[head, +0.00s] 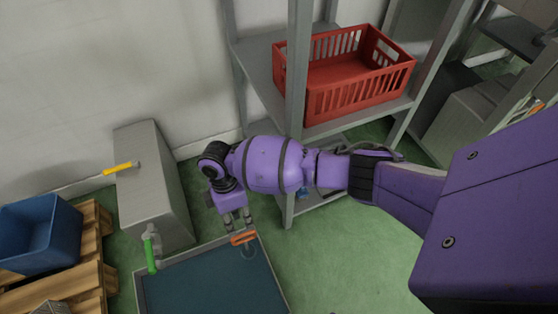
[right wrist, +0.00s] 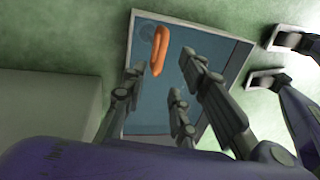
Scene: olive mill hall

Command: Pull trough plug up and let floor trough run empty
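The floor trough (head: 212,284) is at the bottom of the head view, a grey-rimmed basin with a dark blue surface inside. The trough plug's orange handle (head: 243,238) is at its far edge, with a faint ring shape just below it. My right gripper (head: 237,221) points down close above the handle. In the right wrist view the orange handle (right wrist: 160,50) shows beyond and between the spread fingers (right wrist: 163,72), with nothing held. Whether a finger touches it, I cannot tell. My left gripper is in neither view.
A green-handled fitting (head: 150,252) stands at the trough's left corner. A grey cabinet (head: 152,185) with a yellow handle (head: 120,168) is behind. A blue crate (head: 38,232) sits on a wooden pallet at left. A shelf with a red crate (head: 345,75) stands right of my gripper.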

